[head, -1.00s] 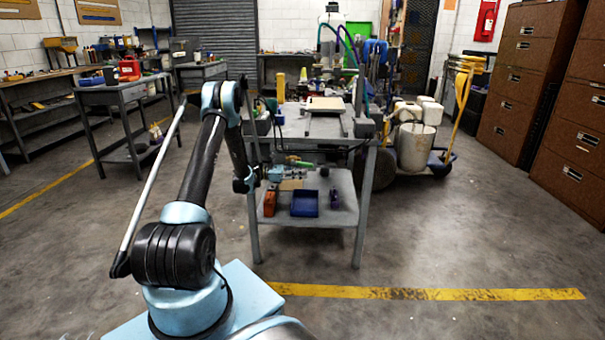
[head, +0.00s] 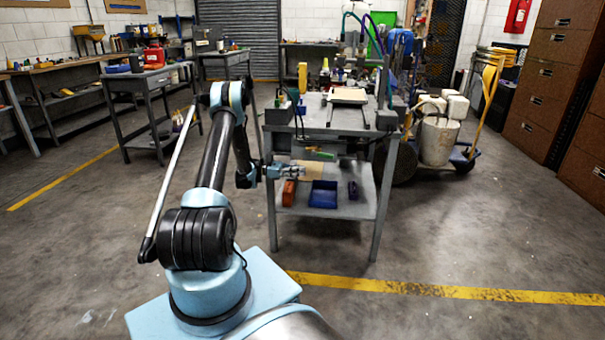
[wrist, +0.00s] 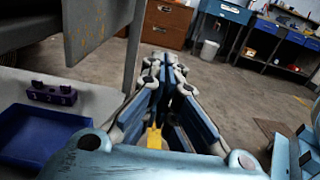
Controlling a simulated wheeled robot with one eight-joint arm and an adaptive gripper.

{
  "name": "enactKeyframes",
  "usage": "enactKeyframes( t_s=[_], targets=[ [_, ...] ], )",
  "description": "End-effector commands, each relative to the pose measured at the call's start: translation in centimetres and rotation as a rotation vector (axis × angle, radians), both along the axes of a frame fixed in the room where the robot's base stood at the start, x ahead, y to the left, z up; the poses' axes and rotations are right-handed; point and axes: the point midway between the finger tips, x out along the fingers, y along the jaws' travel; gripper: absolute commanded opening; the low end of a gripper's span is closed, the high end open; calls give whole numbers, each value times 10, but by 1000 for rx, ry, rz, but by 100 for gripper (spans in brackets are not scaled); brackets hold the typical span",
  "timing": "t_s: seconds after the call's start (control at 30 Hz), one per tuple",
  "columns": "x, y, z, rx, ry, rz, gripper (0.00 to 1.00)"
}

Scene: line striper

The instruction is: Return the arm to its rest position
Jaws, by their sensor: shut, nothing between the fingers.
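My arm rises from its light blue base and bends down in front of the grey metal cart (head: 375,200). My gripper (head: 298,171) points right between the cart's top and its lower shelf in the head view. In the wrist view my gripper (wrist: 172,72) has its blue-padded fingers close together with nothing held. On the lower shelf are an orange block (head: 289,192), a blue bin (head: 323,194) and a small purple block (head: 353,190). The blue bin (wrist: 40,138) and purple block (wrist: 51,94) lie left of the fingers in the wrist view.
A cart leg (wrist: 134,45) stands close to the left of the fingers. A line striper with a white bucket (head: 435,140) stands right of the cart, brown cabinets (head: 560,75) beyond it. A workbench (head: 150,85) stands at left. The floor in front of the cart is open.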

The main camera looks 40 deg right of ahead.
Motion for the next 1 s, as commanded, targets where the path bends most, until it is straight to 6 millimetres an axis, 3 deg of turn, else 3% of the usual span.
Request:
enactKeyframes(
  t_s=[0.57,0.73,1.0],
  targets=[
    [1,1,3,0,-5,3,0],
    [12,8,22,3,-54,30,0],
    [38,36,75,16,-210,102,0]
  ],
)
